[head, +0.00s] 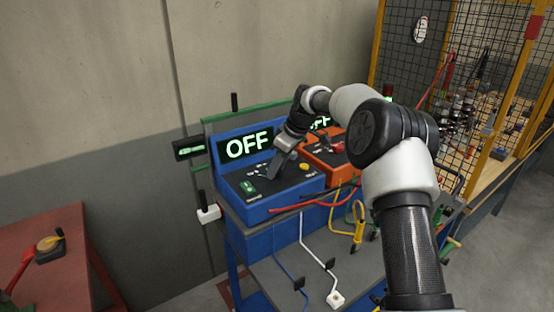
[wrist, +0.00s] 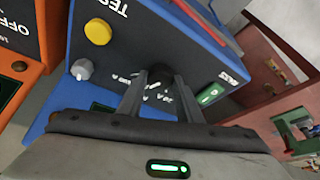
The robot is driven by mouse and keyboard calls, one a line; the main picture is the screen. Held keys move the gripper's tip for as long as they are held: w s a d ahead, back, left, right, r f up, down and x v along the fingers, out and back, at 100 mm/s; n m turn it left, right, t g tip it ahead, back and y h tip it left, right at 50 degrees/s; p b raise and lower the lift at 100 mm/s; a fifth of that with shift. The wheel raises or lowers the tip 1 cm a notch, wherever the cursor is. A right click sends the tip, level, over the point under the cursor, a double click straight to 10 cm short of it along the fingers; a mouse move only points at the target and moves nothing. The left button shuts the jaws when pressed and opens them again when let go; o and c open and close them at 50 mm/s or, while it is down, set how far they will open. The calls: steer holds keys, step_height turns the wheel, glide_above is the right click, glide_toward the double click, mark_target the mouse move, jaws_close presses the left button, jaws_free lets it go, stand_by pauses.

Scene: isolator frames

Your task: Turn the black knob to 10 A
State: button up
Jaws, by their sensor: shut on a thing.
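The black knob (wrist: 160,73) is on the dark sloped panel of a blue device (wrist: 185,35), with white ampere markings around it. I cannot read which marking the knob points to. My gripper (wrist: 162,82) is shut on the knob, one finger on each side. In the head view, my gripper (head: 279,165) reaches down onto the panel of the blue device (head: 285,205) and hides the knob. The device's display (head: 249,146) reads OFF.
The panel also has a yellow button (wrist: 97,31), a grey knob (wrist: 81,69) and a green switch (wrist: 211,94). An orange device (head: 325,155) stands close on the right. Red and yellow cables (head: 310,201) hang in front. A red table (head: 45,245) is at left.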

steer(key=n+p, duration=0.2)
steer(key=n+g+p, duration=0.1)
steer(key=p, duration=0.1)
steer(key=shift+w+r+n+y, duration=0.1)
steer(key=shift+r+n+y, duration=0.15)
steer(key=shift+n+y, duration=0.05)
steer(key=shift+w+f+n+g+p, duration=0.15)
steer(key=shift+n+g+p, duration=0.2)
steer(key=shift+n+p, duration=0.5)
steer(key=shift+s+f+n+g+p, duration=0.1)
steer(key=shift+n+g+p, duration=0.25)
steer(key=shift+n+p, duration=0.45)
steer(key=o, duration=1)
steer(key=shift+o, duration=0.2)
steer(key=shift+f+b, duration=0.1)
steer(key=shift+b, duration=0.25)
